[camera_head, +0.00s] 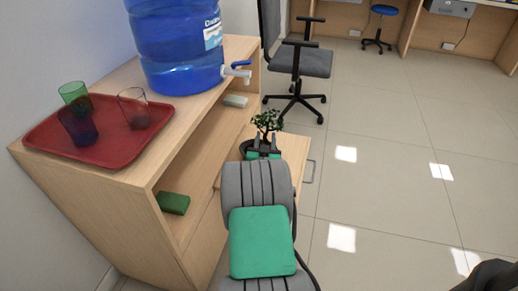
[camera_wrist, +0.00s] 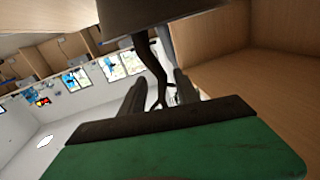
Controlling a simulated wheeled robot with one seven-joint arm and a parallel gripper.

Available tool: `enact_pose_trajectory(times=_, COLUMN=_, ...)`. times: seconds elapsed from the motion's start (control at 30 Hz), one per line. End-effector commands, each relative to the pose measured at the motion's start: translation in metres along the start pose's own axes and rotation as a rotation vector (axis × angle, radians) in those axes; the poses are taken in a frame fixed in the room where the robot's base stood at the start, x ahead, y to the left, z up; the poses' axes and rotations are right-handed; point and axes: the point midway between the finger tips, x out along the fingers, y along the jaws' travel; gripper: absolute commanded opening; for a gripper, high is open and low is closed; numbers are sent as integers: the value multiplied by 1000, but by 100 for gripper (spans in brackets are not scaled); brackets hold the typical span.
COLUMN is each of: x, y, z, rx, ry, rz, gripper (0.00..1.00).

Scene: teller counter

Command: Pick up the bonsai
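The bonsai (camera_head: 267,121) has small green leaves and a dark pot (camera_head: 246,147). It stands at the pulled-out wooden drawer in the head view, and my gripper partly hides it. My gripper (camera_head: 265,142) is at the plant, below the leaves. In the wrist view, a dark trunk (camera_wrist: 149,60) runs down from a dark shape along the top edge, probably the pot. The trunk reaches between the two fingers of my gripper (camera_wrist: 158,92).
A wooden cabinet (camera_head: 140,165) stands at left, bearing a red tray (camera_head: 60,140) with several cups and a blue water jug (camera_head: 178,50). A green box (camera_head: 172,203) and a pale box (camera_head: 235,101) lie on its shelf. An office chair (camera_head: 300,60) stands behind.

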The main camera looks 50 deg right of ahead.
Motion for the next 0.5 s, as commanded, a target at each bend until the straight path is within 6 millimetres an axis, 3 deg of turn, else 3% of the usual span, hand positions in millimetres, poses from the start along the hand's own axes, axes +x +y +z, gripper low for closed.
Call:
enact_pose_trajectory(times=0.23, x=40, y=3, z=4, rx=1, ry=0, rz=-2, gripper=38)
enact_pose_trajectory(times=0.5, x=44, y=4, z=2, rx=0, ry=-1, rz=-1, gripper=36)
